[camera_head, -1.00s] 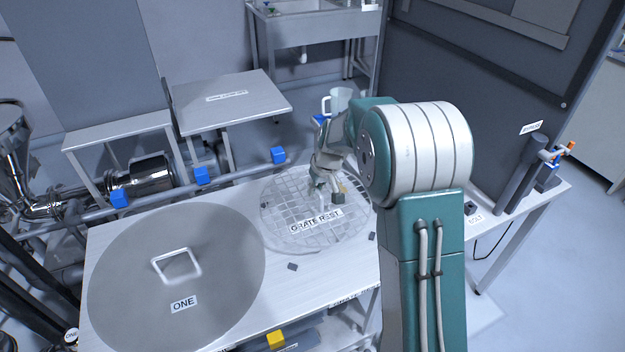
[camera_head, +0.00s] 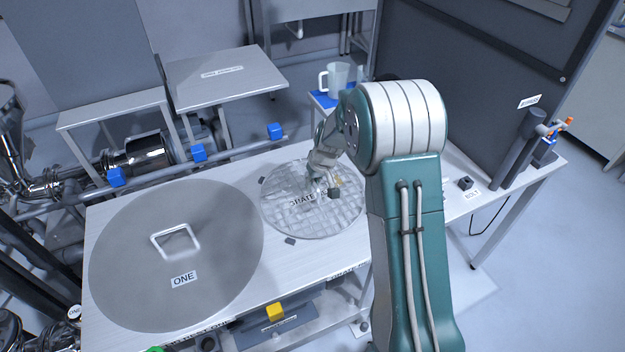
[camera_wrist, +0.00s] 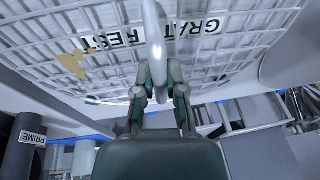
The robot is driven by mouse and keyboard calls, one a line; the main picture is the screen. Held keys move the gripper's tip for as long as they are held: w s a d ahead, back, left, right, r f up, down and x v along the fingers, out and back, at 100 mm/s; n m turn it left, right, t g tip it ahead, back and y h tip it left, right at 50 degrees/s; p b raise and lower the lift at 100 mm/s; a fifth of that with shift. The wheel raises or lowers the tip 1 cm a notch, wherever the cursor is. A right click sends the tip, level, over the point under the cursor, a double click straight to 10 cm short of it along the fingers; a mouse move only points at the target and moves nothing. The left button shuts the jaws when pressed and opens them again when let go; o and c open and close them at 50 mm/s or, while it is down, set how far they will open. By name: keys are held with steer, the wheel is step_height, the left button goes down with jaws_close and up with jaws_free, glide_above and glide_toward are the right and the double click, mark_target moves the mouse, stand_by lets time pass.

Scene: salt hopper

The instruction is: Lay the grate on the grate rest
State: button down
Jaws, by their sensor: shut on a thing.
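The grate (camera_head: 285,213) is a round, see-through grid disc over the right part of the steel bench. My gripper (camera_head: 322,182) is above its middle. In the wrist view my gripper (camera_wrist: 157,75) is shut on a pale upright handle (camera_wrist: 153,28) of the grate (camera_wrist: 215,62). The grate rest label (camera_head: 308,198) shows through the grid, partly hidden by my gripper. Small dark blocks (camera_head: 290,240) stand around the disc's edge. I cannot tell whether the grate touches the rest or hangs just above it.
A large grey round lid (camera_head: 130,270) marked ONE, with a square handle, lies left on the bench. A tan piece (camera_wrist: 72,65) shows at the grid. A white jug (camera_head: 335,78) stands behind. A bolt (camera_head: 465,183) and upright dark cylinders (camera_head: 515,150) are at right.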

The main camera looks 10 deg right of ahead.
mark_target(322, 197)
steer(key=shift+f, duration=0.4)
stand_by(0.3)
steer(key=c, duration=0.6)
jaws_free()
steer(key=shift+c, duration=0.2)
steer(key=v, duration=1.2)
steer(key=s+a+r+t, duration=0.1)
steer(key=s+a+r, duration=0.1)
steer(key=s+r, duration=1.1)
steer(key=s+m+t+h, duration=0.2)
steer(key=s, duration=1.5)
steer(key=shift+s+r, duration=0.4)
steer(key=shift+r, duration=0.05)
